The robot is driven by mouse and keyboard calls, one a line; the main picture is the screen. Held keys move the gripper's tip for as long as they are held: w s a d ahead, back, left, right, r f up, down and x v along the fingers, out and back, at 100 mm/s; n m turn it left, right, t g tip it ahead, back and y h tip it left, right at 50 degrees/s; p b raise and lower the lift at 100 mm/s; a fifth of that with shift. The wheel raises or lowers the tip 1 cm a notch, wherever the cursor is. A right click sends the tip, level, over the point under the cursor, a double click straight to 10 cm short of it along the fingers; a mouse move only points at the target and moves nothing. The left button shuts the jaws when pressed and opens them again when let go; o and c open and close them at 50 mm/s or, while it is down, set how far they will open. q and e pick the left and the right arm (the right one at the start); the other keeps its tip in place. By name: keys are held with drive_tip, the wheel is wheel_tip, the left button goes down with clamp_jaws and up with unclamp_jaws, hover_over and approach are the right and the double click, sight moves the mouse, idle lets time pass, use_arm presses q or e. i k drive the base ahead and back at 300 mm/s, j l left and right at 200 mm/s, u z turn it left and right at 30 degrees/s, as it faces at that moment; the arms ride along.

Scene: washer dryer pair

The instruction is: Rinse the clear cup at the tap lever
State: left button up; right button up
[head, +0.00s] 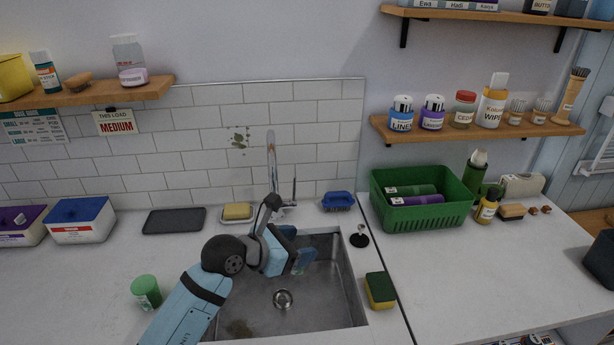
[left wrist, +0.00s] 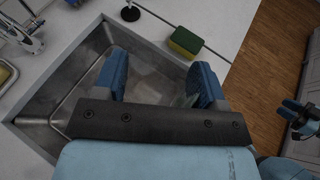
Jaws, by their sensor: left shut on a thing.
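The tap (head: 272,165) stands at the back of the sink (head: 335,315), with its slim lever (head: 294,191) to the right of the spout; part of the tap also shows at the upper left of the left wrist view (left wrist: 22,38). My left gripper (head: 302,260) is over the sink, in front of and below the tap. Its blue fingers are shut on the clear cup (left wrist: 158,82), which shows only as a faint see-through shape between them in the left wrist view. My right gripper (left wrist: 300,112) shows partly at the right edge there; its opening is unclear.
A yellow-green sponge (head: 380,290) lies right of the sink, near a black stopper (head: 359,238). A blue brush (head: 338,201) and a soap dish (head: 237,214) flank the tap. A green basket (head: 421,205) is back right.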

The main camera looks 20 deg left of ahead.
sight(293, 201)
drive_tip(key=k+j+u, duration=0.1)
drive_tip(key=k+u, duration=0.15)
drive_tip(key=k, duration=0.35)
drive_tip(key=u, duration=1.5)
drive_tip(key=l+u, duration=0.65)
drive_tip(key=k+l, duration=0.1)
drive_tip(key=l, duration=0.15)
drive_tip(key=k+l, duration=0.1)
drive_tip(key=l, duration=0.15)
